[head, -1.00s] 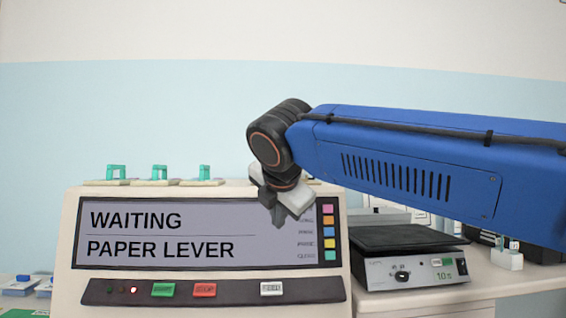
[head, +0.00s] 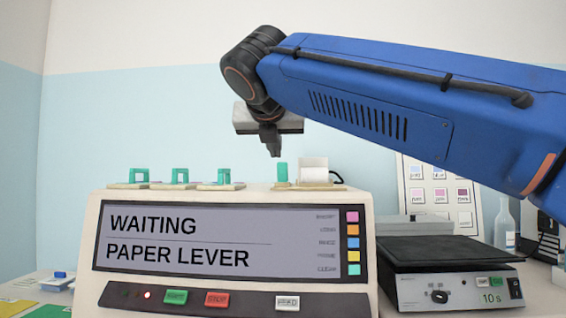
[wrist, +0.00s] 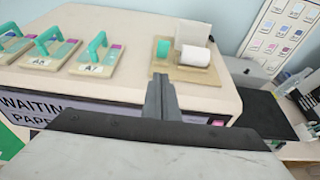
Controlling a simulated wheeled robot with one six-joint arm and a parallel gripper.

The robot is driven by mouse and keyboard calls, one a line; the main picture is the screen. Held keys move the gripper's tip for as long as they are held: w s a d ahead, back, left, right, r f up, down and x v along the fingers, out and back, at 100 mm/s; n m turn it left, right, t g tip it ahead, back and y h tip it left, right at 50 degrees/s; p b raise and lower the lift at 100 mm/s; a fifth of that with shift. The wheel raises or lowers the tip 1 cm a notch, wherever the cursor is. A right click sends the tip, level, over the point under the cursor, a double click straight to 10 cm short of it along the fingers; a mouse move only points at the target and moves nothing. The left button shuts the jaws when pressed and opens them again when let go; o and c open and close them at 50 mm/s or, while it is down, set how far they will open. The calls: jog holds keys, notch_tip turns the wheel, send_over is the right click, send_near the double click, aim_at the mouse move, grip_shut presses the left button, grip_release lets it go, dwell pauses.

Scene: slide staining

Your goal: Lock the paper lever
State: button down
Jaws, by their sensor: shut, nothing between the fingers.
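The paper lever is a small upright green tab (head: 282,173) on a tan base on top of the staining machine, right of the row of handled plates. In the wrist view the green lever (wrist: 163,49) stands beside a white paper roll (wrist: 195,56), on a tan base plate (wrist: 205,76). My gripper (head: 274,152) is shut and empty, pointing down just above and slightly left of the lever in the head view. In the wrist view my gripper (wrist: 160,80) is near the lever's base; I cannot tell whether they touch. The machine's screen (head: 190,240) reads "WAITING" and "PAPER LEVER".
Several tan plates with green handles (head: 180,178) stand left of the lever on the machine top. A dark-topped device (head: 440,255) showing "10 s" stands to the right, with a bottle (head: 503,222) behind it. A wall chart (head: 440,190) hangs behind.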

jog(key=shift+w, duration=0.1)
send_near(280, 163)
jog(key=f, duration=0.1)
jog(key=w+f, duration=0.1)
jog(key=f, duration=0.3)
jog(key=shift+w+d+f, duration=0.1)
jog(key=shift+w, duration=0.3)
jog(key=shift+w+r, duration=0.25)
jog(key=shift+w, duration=0.3)
jog(key=shift+w+r, duration=0.3)
jog(key=shift+w, duration=0.2)
jog(key=shift+w+r, duration=0.3)
jog(key=shift+w, duration=0.3)
jog(key=shift+w+r, duration=0.45)
jog(key=shift+w+d+r, duration=0.1)
jog(key=shift+w+r, duration=0.2)
jog(key=shift+w, duration=0.1)
jog(key=shift+w+r, duration=0.25)
jog(key=shift+w, duration=0.35)
jog(key=shift+w+r, duration=0.3)
jog(key=shift+w, duration=0.25)
jog(key=shift+s, duration=0.15)
